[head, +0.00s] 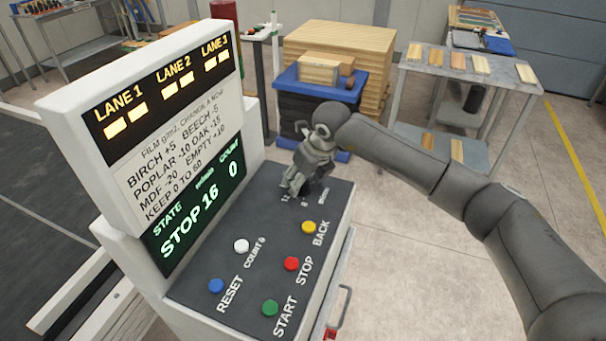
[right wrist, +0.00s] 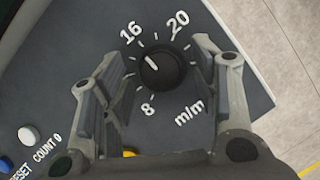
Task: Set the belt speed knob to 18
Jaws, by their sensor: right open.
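The belt speed knob (right wrist: 163,70) is a round black dial on the dark panel, with marks 8, 16 and 20 and m/min lettering, partly cut off, around it. Its white pointer line points up-left, toward the 16. My right gripper (right wrist: 158,72) is open, with one finger on each side of the knob and gaps visible at both sides. In the head view my right gripper (head: 297,185) hides the knob at the panel's far end. The green display (head: 195,215) reads STOP, 16 and count 0. My left gripper is not in view.
The panel also has a yellow BACK button (head: 309,227), red STOP button (head: 291,264), green START button (head: 270,307), blue RESET button (head: 216,286) and white COUNT 0 button (head: 241,246). Above stands a lane sign (head: 165,85). Tables and stacked boards stand behind.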

